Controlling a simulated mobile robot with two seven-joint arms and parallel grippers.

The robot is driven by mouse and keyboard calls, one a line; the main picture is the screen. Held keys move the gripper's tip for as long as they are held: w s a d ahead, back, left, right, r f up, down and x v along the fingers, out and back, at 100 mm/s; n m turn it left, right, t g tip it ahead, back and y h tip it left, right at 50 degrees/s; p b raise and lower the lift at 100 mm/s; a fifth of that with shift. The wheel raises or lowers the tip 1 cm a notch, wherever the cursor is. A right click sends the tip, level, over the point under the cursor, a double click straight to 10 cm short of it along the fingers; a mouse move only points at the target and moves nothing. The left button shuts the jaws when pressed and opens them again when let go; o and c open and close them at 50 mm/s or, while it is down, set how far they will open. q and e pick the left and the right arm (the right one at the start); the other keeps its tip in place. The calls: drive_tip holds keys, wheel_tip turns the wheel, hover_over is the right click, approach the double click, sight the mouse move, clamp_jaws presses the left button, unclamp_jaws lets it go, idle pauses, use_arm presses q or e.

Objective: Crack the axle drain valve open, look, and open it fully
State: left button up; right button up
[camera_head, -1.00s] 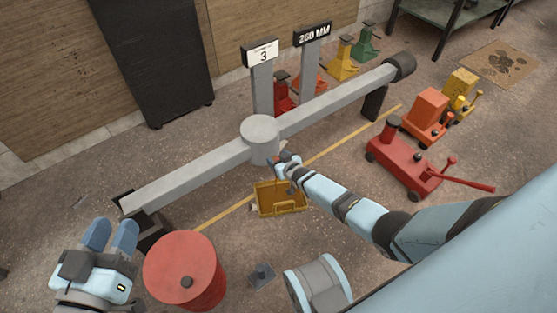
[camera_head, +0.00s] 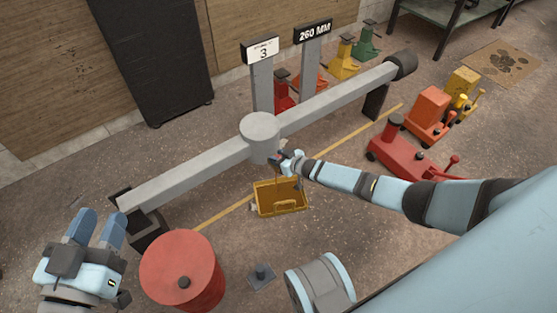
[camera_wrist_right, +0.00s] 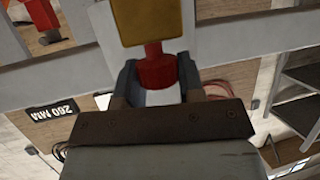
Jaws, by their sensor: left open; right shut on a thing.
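The grey axle beam (camera_head: 190,182) runs diagonally across the head view with a round hub (camera_head: 262,128) at its middle. My right gripper (camera_head: 287,160) is at the lower front side of the hub, above a yellow tray (camera_head: 280,210). In the right wrist view its two fingers (camera_wrist_right: 157,82) are shut around a red valve part (camera_wrist_right: 158,66), with a yellow block (camera_wrist_right: 146,20) beyond it. How far the valve is turned, and whether anything drains, I cannot tell. My left gripper (camera_head: 98,226) is open and empty at the lower left, apart from the axle.
A red drum (camera_head: 182,270) stands below the beam's left end. A grey reel (camera_head: 320,285) and small dark stand (camera_head: 262,275) are on the floor. A red trolley jack (camera_head: 410,150) is at right. Two signposts (camera_head: 262,85) stand behind the beam.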

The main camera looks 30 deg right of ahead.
drive_tip(key=n+g+y+b, duration=0.1)
drive_tip(key=n+y, duration=0.1)
drive_tip(key=shift+d+y, duration=0.15)
drive_tip(key=shift+y, duration=0.15)
drive_tip(key=shift+n+g+y+b, duration=0.3)
drive_tip(key=shift+n+g+y, duration=0.3)
drive_tip(key=shift+n, duration=0.3)
use_arm(q)
drive_tip(key=shift+w+a+r+m+t+h, duration=0.3)
drive_tip(key=shift+w+a+r+m+h, duration=0.1)
drive_tip(key=shift+m, duration=0.5)
use_arm(e)
drive_tip(key=shift+n+g+y, duration=0.7)
drive_tip(key=shift+n+y, duration=0.1)
drive_tip(key=shift+n, duration=0.1)
use_arm(q)
drive_tip(key=shift+w+d, duration=0.1)
use_arm(e)
drive_tip(key=o, duration=0.9)
use_arm(q)
drive_tip(key=shift+f, duration=0.1)
